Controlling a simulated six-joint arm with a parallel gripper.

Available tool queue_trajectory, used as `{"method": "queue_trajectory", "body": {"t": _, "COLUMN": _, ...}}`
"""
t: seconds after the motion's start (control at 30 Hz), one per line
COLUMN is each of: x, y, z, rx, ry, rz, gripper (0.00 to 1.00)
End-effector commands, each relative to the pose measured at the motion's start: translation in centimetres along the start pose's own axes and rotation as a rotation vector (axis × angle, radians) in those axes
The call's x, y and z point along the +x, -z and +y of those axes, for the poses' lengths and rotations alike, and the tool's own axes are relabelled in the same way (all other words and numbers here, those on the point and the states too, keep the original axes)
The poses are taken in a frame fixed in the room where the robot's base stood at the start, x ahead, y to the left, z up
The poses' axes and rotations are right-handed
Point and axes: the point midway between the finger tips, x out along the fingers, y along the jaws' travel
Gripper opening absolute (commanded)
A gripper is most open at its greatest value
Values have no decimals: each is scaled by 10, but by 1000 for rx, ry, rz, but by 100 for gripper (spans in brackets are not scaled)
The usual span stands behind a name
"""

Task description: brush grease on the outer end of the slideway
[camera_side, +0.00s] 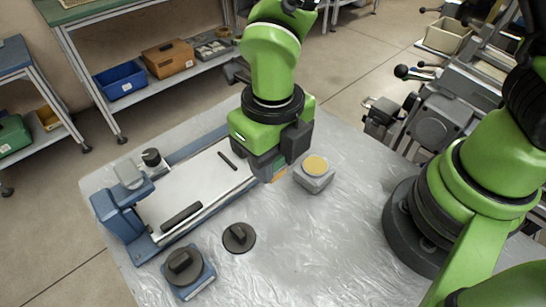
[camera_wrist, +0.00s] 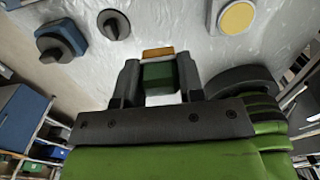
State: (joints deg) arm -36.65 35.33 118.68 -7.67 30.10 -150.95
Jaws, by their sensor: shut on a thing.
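The slideway (camera_side: 190,182) is a long pale metal plate on a blue-grey base, running from the front left toward my arm. My gripper (camera_side: 272,170) is low beside its right-hand end; it also shows in the wrist view (camera_wrist: 158,72). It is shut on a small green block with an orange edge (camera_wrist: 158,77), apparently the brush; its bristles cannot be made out. A grey square pot with a yellow round top (camera_side: 315,166), apparently the grease, stands just right of the gripper. It also shows in the wrist view (camera_wrist: 237,17).
A round black lid with a grip (camera_side: 238,238) lies in front of the slideway. A blue block with a black knob (camera_side: 188,272) stands nearer the front edge. A dark bar (camera_side: 228,161) and a dark handle (camera_side: 181,218) lie on the slideway.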

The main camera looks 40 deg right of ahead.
Motion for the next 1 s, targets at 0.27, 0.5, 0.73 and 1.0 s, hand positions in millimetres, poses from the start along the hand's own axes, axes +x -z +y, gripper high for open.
{"method": "queue_trajectory", "body": {"t": 0.27, "x": 0, "y": 0, "z": 0, "rx": 0, "ry": 0, "rz": 0, "gripper": 17}}
{"method": "queue_trajectory", "body": {"t": 0.5, "x": 1, "y": -16, "z": -2, "rx": 129, "ry": -1, "rz": -1, "gripper": 17}}
{"method": "queue_trajectory", "body": {"t": 0.73, "x": 5, "y": -85, "z": -27, "rx": 749, "ry": 0, "rz": -2, "gripper": 17}}
{"method": "queue_trajectory", "body": {"t": 1.0, "x": 7, "y": -146, "z": -74, "rx": 1419, "ry": 0, "rz": -1, "gripper": 17}}
